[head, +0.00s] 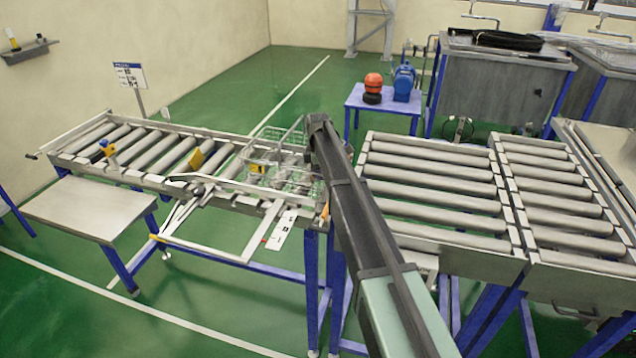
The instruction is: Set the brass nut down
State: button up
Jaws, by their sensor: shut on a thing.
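My arm (352,205) reaches from the bottom of the head view up to the right end of the left roller conveyor. Its far end is beside a wire basket (252,156). My gripper cannot be made out; the arm hides the space behind and below its far end. I cannot make out a brass nut.
The left roller conveyor (130,178) has a steel side table (88,207) and a metal frame jutting from its front. Right of my arm, two roller sections (430,185) are bare. A blue table (385,102) behind holds a red-orange item and a blue one.

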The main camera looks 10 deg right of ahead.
jog(key=shift+c, duration=0.4)
jog(key=shift+f, duration=0.25)
jog(key=o, duration=1)
jog(key=shift+r, duration=0.1)
notch_tip(320, 180, up, 13)
jog(key=p, duration=1.3)
jog(key=s+m, duration=0.6)
jog(key=s, duration=0.8)
jog(key=s+m, duration=0.6)
jog(key=s, duration=0.8)
jog(key=s+m, duration=0.6)
jog(key=s, duration=0.7)
jog(key=shift+s+a+f, duration=0.1)
jog(key=shift+s+f, duration=0.25)
jog(key=shift+s, duration=0.05)
